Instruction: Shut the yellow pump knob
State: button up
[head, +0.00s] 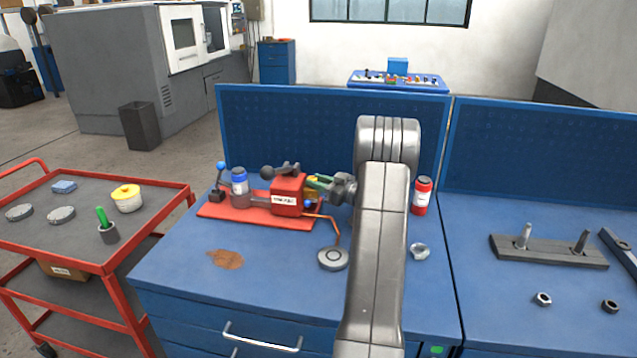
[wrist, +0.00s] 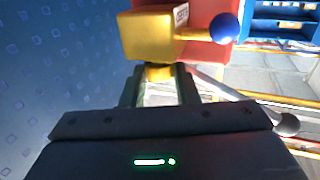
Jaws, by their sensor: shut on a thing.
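The pump is a red block (head: 287,194) with a white label, on a red base plate (head: 236,213) on the blue workbench. In the wrist view a yellow valve body (wrist: 148,36) juts from the red block. A yellow lever with a blue ball end (wrist: 224,28) points right from it. The round yellow knob (wrist: 159,73) on its near side sits between my fingertips. My gripper (head: 318,183) reaches in from the right in the head view and is shut on this knob. My fingers hide most of the knob in the head view.
A blue-capped bottle (head: 239,182) and a small blue-ball lever (head: 221,168) stand at the plate's left. An orange pipe runs down to a round grey disc (head: 333,259). A red can (head: 422,196) stands right of my arm. The bench's front left is mostly clear.

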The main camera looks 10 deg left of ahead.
jog(key=shift+s+a+f+m+t+h+b, duration=0.1)
jog(key=shift+m+t+h+b, duration=0.25)
jog(key=shift+m+t+b, duration=0.25)
jog(key=shift+s+a+f+m+t+h+b, duration=0.1)
jog(key=shift+m+t+h+b, duration=0.3)
jog(key=shift+t+b, duration=0.4)
jog(key=shift+r+m+t+h+b, duration=0.25)
jog(key=shift+m+t+h+b, duration=0.15)
jog(key=shift+m+t, duration=0.15)
jog(key=o, duration=1)
jog(key=shift+c, duration=0.2)
jog(key=shift+d, duration=0.1)
jog(key=shift+s+f, duration=0.15)
jog(key=shift+s, duration=0.05)
